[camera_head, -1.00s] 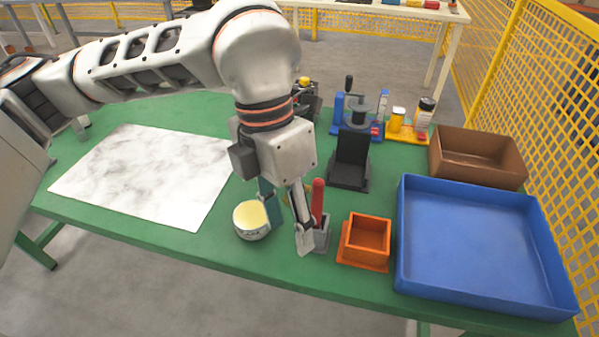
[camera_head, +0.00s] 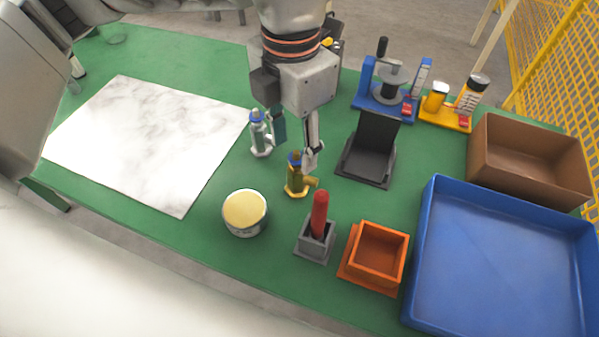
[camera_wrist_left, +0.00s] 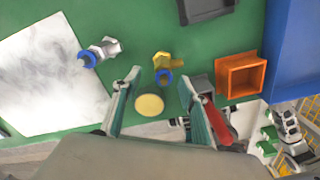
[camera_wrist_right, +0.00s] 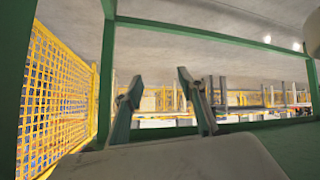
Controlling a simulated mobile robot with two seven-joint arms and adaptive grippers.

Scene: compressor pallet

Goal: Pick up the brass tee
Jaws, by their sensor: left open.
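The brass tee (camera_head: 297,180), with a blue ring, stands on the green table in the head view, left of the dark stand. It also shows in the left wrist view (camera_wrist_left: 166,62), just beyond the fingertips. My left gripper (camera_head: 295,145) is open above and behind the tee, one fingertip close to it in the picture; contact cannot be told. Its two fingers show apart in the left wrist view (camera_wrist_left: 160,84), with nothing between them but table items below. My right gripper (camera_wrist_right: 160,82) is open and empty, away from the table items.
A silver tee (camera_head: 260,135) stands left of the brass one. A round yellow-topped tin (camera_head: 245,210), a red-handled tool (camera_head: 319,213) in a grey holder, an orange box (camera_head: 378,252), a black stand (camera_head: 368,150) and a blue tray (camera_head: 500,260) surround it. A marbled sheet (camera_head: 145,140) lies left.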

